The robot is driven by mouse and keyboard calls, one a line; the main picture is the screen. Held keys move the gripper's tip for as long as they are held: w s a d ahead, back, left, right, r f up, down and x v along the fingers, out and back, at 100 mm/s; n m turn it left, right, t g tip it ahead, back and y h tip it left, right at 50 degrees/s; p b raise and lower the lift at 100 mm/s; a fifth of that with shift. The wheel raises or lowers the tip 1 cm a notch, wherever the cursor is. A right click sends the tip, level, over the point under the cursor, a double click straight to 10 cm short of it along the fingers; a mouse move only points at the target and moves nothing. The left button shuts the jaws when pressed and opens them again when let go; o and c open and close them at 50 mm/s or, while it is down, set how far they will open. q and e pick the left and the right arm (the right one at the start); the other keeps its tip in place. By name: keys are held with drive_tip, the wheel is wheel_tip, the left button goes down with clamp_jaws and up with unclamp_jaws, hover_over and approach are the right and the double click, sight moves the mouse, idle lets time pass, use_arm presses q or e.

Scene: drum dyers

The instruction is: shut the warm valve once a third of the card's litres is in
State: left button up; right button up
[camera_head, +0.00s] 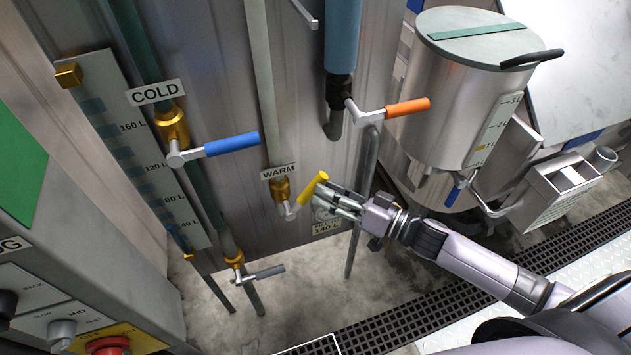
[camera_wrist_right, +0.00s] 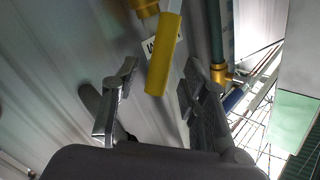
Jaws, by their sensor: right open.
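The warm valve is a brass body (camera_head: 281,188) under a WARM label (camera_head: 280,172), with a yellow lever (camera_head: 313,188) slanting up to the right. My right gripper (camera_head: 330,196) is open at the lever's right side. In the right wrist view the yellow lever (camera_wrist_right: 164,55) hangs between the two open fingers (camera_wrist_right: 153,95); I see no grip on it. A card reading 140 L (camera_head: 326,227) sits behind the gripper, partly hidden. The level scale (camera_head: 140,150) at left is marked 40 to 160 L; I cannot tell its level. My left gripper is out of view.
The cold valve's blue lever (camera_head: 231,144) and an orange lever (camera_head: 407,107) are above. A grey-handled valve (camera_head: 262,273) is low at left. A lidded steel tank (camera_head: 450,110) stands at right. A control panel with a red button (camera_head: 107,345) is lower left.

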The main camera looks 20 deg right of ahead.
sight(307, 194)
drive_tip(key=shift+p+x, duration=0.35)
drive_tip(key=shift+x, duration=1.65)
clamp_jaws()
